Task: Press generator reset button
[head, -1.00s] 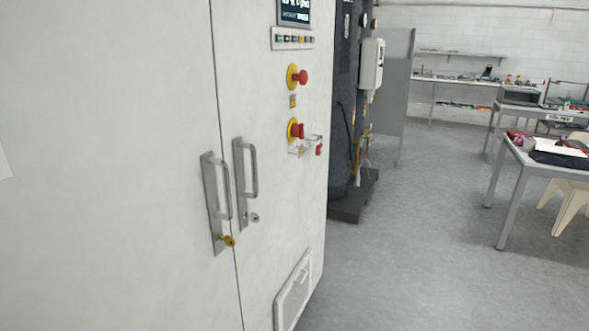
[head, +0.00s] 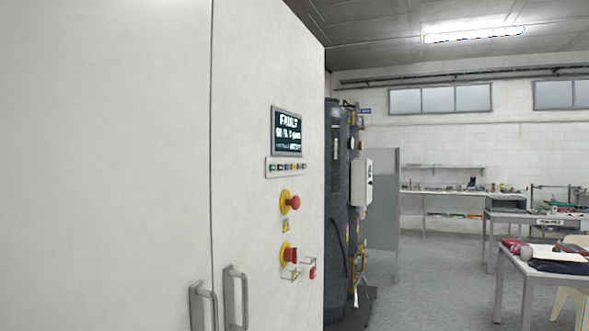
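The white generator cabinet (head: 120,150) fills the left half of the head view. Its display (head: 287,132) reads "FAULT" above smaller lines that are hard to read. Below it is a strip of several small buttons (head: 287,167); their labels are too small to read, so I cannot tell which is the reset button. Under the strip are a red mushroom knob on a yellow base (head: 291,202), a small yellow label (head: 285,226) and a red switch on a yellow base (head: 290,254). A small red part with a wire bracket (head: 312,272) sits beside it. Neither gripper is in view.
Two door handles (head: 236,297) stick out from the cabinet front. A dark tank (head: 337,190) with a white box (head: 361,183) stands behind it. A grey partition (head: 384,210) and a cluttered table (head: 540,265) are farther right. Floor between is open.

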